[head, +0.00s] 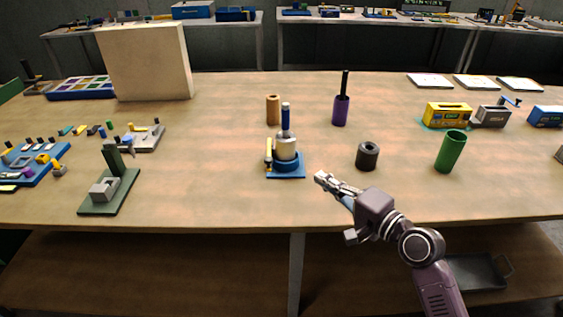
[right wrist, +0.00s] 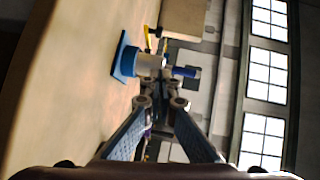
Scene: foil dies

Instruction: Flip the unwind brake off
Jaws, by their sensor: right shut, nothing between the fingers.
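A small stand with a blue square base (head: 287,172) is at the middle of the table. It carries a blue collar, a silver cylinder (head: 286,147) and an upright blue-handled rod (head: 285,117). A yellow upright piece (head: 268,153) stands on its left side; I cannot tell whether this is the unwind brake or how it is set. The stand also shows in the right wrist view (right wrist: 127,62), ahead of the fingers. My right gripper (head: 320,178) is shut and empty, just right of the stand and apart from it. My left gripper is out of view.
A dark ring (head: 367,156) and a green cup (head: 450,152) stand right of the stand. A brown cylinder (head: 273,109) and a purple holder (head: 340,111) are behind it. A green fixture (head: 110,190) is at left. The table's front middle is clear.

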